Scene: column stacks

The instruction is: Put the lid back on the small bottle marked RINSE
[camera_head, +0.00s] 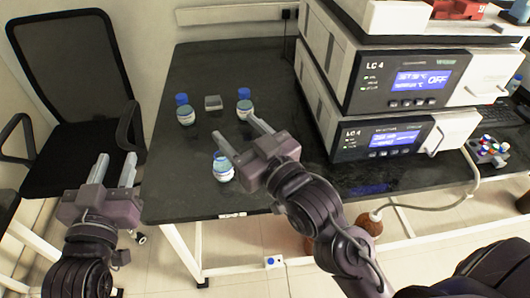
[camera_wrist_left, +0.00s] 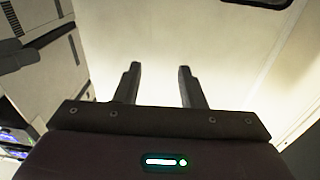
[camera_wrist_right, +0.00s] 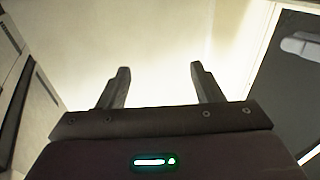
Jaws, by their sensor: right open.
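Three small bottles stand on the dark bench. The back-left bottle (camera_head: 186,117) and the back-right bottle (camera_head: 245,107) have dark blue tops. The front bottle (camera_head: 223,172) has a paler blue-and-white top; I cannot tell if this is a lid. Their markings are too small to read, so I cannot tell which is RINSE, and I see no separate loose lid. My right gripper (camera_head: 235,128) is open and empty, with its fingers over the bench between the front and back-right bottles. My left gripper (camera_head: 115,171) is open and empty, left of the bench.
A small grey block (camera_head: 213,103) sits between the back bottles. Stacked LC 4 instruments (camera_head: 392,137) fill the right side of the bench. A rack of small capped vials (camera_head: 487,151) is at far right. A black chair (camera_head: 75,110) stands left. The bench's front left is clear.

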